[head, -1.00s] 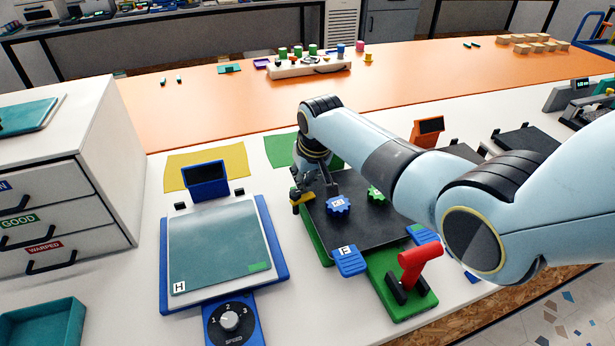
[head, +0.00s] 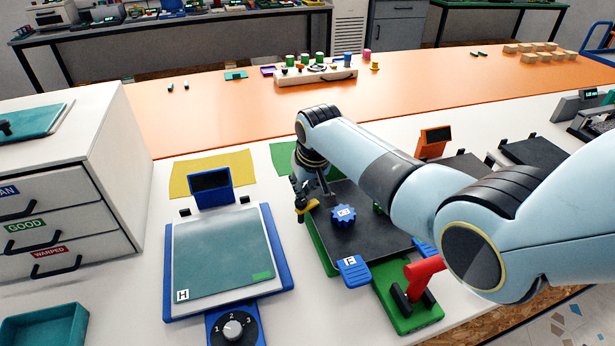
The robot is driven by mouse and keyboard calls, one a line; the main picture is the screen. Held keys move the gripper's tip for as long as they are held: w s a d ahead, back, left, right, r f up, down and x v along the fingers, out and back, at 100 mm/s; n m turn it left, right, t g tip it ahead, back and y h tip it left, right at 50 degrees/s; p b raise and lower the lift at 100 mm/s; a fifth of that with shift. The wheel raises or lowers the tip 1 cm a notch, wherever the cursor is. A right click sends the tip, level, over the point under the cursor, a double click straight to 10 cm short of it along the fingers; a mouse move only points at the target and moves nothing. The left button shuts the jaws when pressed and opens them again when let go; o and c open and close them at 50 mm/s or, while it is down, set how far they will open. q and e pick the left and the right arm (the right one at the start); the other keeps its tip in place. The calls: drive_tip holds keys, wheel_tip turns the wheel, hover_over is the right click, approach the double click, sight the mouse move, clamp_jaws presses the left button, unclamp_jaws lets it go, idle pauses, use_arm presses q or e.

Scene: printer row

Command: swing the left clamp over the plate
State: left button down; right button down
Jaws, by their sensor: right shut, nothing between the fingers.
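The dark plate (head: 375,238) lies on a green-based printer right of centre. A blue gear (head: 343,214) lies on it, and a green piece is partly hidden by my right arm. A small yellow and black piece (head: 309,206), which looks like the left clamp, is at the plate's left edge. My right gripper (head: 303,197) points down right beside it, shut and empty. Whether it touches the piece, and how far the piece reaches over the plate, I cannot tell. My right arm covers the plate's back right. My left gripper is not in view.
A blue printer with a teal plate (head: 225,250) stands at left, its screen (head: 211,186) raised behind. A red lever (head: 424,272) stands at the green printer's front. A white drawer cabinet (head: 110,160) is far left. The orange counter (head: 210,115) behind is mostly clear.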

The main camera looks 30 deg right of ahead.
drive_tip(key=shift+s+a+r, duration=0.15)
drive_tip(key=shift+s+r, duration=0.05)
drive_tip(key=shift+r, duration=0.15)
drive_tip(key=v, duration=1.1)
